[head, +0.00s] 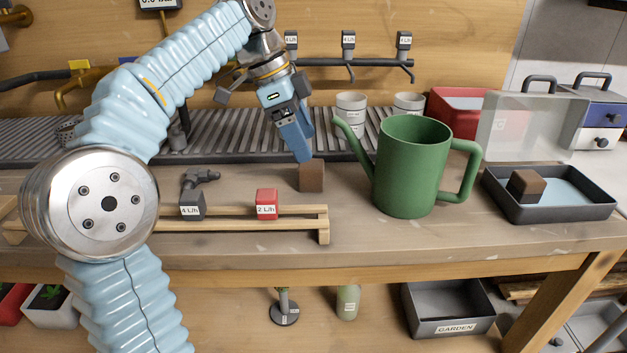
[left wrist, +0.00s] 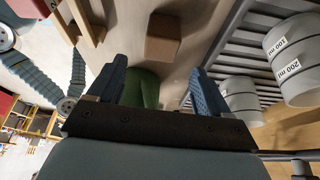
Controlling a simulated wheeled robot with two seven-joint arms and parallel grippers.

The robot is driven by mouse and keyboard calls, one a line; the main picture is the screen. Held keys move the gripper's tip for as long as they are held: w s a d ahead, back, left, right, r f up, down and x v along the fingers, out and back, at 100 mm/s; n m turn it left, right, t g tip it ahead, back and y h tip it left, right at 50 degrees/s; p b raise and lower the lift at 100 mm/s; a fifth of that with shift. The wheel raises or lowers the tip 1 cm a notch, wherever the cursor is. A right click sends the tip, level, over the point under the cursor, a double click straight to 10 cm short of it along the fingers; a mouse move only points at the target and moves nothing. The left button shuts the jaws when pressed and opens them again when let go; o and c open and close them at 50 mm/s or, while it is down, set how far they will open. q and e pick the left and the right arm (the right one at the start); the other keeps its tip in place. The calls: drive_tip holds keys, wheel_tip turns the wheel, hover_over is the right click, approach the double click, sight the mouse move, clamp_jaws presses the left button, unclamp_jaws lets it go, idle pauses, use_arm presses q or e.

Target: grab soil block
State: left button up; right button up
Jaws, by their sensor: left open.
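A brown soil block (head: 312,177) sits on the wooden bench, left of the green watering can (head: 411,165). It also shows in the left wrist view (left wrist: 163,38), beyond the fingertips. My left gripper (head: 303,158) points down just above and behind this block in the head view. In the left wrist view its two blue fingers (left wrist: 164,85) are apart with nothing between them that they grip. A second brown block (head: 526,185) sits in the dark tray (head: 562,212) at the right. My right gripper is not in either view.
A wooden rack (head: 250,224) with a 4 L/h dripper (head: 191,205) and a red 2 L/h dripper (head: 267,204) stands at the front left. White cups (head: 350,110) stand behind on the ribbed strip (head: 230,135). A clear lid (head: 520,125) rises behind the tray.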

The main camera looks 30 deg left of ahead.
sight(313, 164)
use_arm(q)
drive_tip(key=b+x, duration=0.1)
drive_tip(key=x, duration=0.5)
drive_tip(key=shift+f, duration=0.45)
drive_tip(key=c, duration=1.1)
